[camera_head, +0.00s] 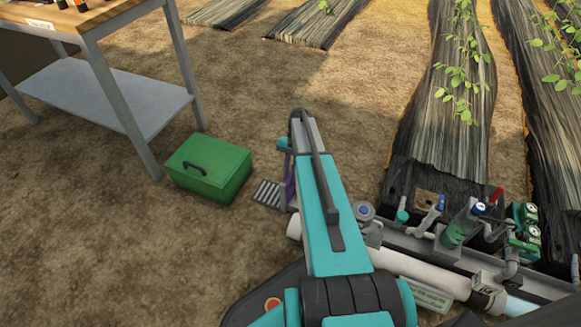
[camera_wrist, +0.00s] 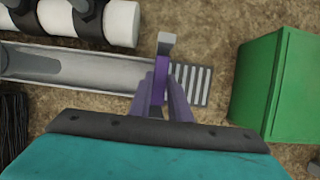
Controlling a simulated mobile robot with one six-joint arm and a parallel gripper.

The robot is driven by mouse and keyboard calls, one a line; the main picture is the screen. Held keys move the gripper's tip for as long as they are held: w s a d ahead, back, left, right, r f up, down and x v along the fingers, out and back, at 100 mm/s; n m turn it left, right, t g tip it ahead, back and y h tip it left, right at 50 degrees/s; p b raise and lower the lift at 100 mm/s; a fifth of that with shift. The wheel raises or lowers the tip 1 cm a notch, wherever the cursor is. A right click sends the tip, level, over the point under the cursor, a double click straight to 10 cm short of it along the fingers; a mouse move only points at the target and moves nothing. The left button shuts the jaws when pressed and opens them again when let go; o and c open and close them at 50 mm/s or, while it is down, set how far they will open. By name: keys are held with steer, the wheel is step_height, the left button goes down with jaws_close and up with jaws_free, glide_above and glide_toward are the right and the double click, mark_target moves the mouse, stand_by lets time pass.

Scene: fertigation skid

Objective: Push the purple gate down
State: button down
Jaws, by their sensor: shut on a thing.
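The purple gate (camera_wrist: 160,82) shows in the wrist view as a narrow purple plate with a pale grey top piece, at the end of a grey channel (camera_wrist: 75,70). My gripper (camera_wrist: 163,98) is shut on the gate, with a finger on either side of it. In the head view a strip of the purple gate (camera_head: 290,180) shows just left of my arm, beside a slotted grate (camera_head: 267,194). My arm hides most of the gate and my fingers there. How far down the gate sits cannot be told.
A green box (camera_head: 208,167) with a black handle stands left of the grate. White pipe (camera_head: 425,272), valves and gauges (camera_head: 524,220) lie to the right. A metal-legged table (camera_head: 110,90) stands at upper left. Bare soil (camera_head: 90,240) is clear at lower left.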

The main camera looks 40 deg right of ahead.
steer(key=shift+w+a+f+p, duration=0.1)
steer(key=shift+f+p, duration=0.05)
steer(key=shift+f, duration=0.35)
steer(key=shift+w+a+f+p, duration=0.1)
steer(key=shift+f+p, duration=0.05)
steer(key=shift+f, duration=0.3)
steer(key=c, duration=1.6)
jaws_free()
steer(key=shift+d+f, duration=0.1)
steer(key=shift+c, duration=0.2)
steer(key=shift+s, duration=0.1)
steer(key=shift+d+r, duration=0.15)
steer(key=shift+r, duration=0.3)
steer(key=p+v, duration=0.4)
steer(key=v, duration=0.9)
steer(key=shift+p, duration=0.35)
